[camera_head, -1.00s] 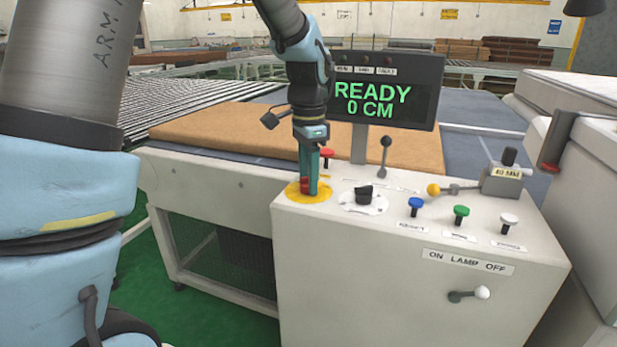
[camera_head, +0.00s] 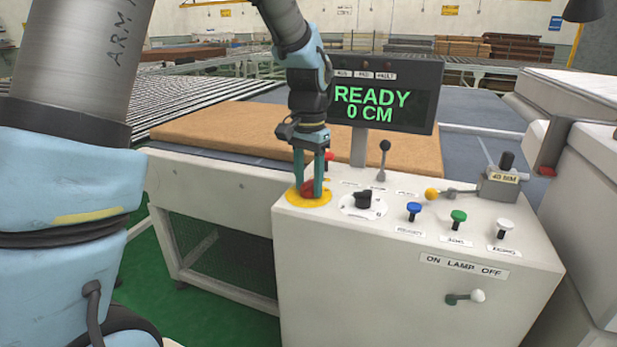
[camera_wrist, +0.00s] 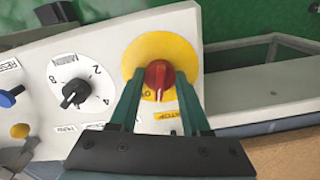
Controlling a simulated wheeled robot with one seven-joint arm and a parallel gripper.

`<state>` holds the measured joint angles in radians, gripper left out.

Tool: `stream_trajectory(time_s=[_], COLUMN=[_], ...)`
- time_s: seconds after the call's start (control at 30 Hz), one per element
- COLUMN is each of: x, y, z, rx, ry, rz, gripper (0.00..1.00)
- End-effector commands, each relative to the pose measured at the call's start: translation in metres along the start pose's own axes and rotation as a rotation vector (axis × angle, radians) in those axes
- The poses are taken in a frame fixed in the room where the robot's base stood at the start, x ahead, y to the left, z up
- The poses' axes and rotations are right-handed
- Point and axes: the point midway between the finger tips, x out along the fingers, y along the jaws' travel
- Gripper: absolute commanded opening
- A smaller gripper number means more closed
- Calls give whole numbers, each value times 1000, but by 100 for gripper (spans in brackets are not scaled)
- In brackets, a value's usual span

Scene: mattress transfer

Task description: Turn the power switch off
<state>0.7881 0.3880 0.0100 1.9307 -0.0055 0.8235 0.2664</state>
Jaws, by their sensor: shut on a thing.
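The power switch is a red rotary knob (camera_head: 308,188) on a round yellow plate (camera_head: 325,200) at the left of the white control panel. My gripper (camera_head: 309,191) points down over it, one finger on each side of the knob, shut on it. In the wrist view the red knob (camera_wrist: 158,78) sits between the green fingertips, with a pale line on its face. The letters on the yellow plate (camera_wrist: 165,46) are partly hidden by the fingers. The display (camera_head: 378,101) reads READY 0 CM.
A black dial (camera_head: 362,198) is just right of the knob. Blue (camera_head: 414,210), green (camera_head: 458,217) and white (camera_head: 503,227) buttons stand further right. A black-topped lever (camera_head: 383,158) and the display post are behind. A lamp lever (camera_head: 468,297) is on the front.

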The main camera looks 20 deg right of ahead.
Motion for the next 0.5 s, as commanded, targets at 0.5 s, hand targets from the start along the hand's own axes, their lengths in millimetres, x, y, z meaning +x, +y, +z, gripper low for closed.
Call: stream_trajectory(time_s=[0.5], x=[-2], y=[0], z=[-1], rx=[-488], ry=[1], rz=[0], gripper=[0])
